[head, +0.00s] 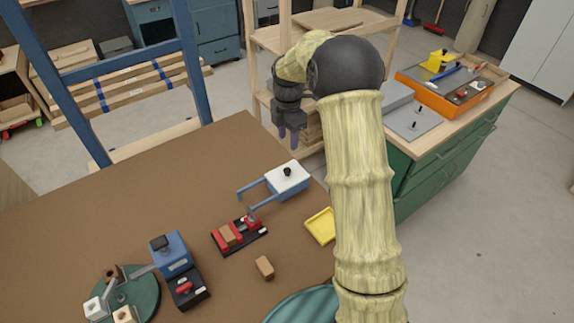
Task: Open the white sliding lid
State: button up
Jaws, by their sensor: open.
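The white sliding lid (288,180) with a black knob lies on a small blue box (291,192) near the right part of the brown table. Two blue rails (250,190) reach out from the box to the left. The lid covers the top of the box, so its inside is hidden. My gripper (289,138) is dark, points down and is open. It appears above and behind the box in the picture, apart from the lid, with nothing seen between its fingers.
A yellow tray (320,226) and a loose brown block (265,267) lie nearer. A blue device (171,254) and a green turntable (143,290) stand front left. The far left table is clear.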

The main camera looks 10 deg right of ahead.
aim_at(287, 169)
notch_tip(287, 169, down, 13)
jog(key=shift+a+r+p, duration=0.15)
jog(key=shift+r+p, duration=0.05)
jog(key=shift+p, duration=0.45)
grip_shut()
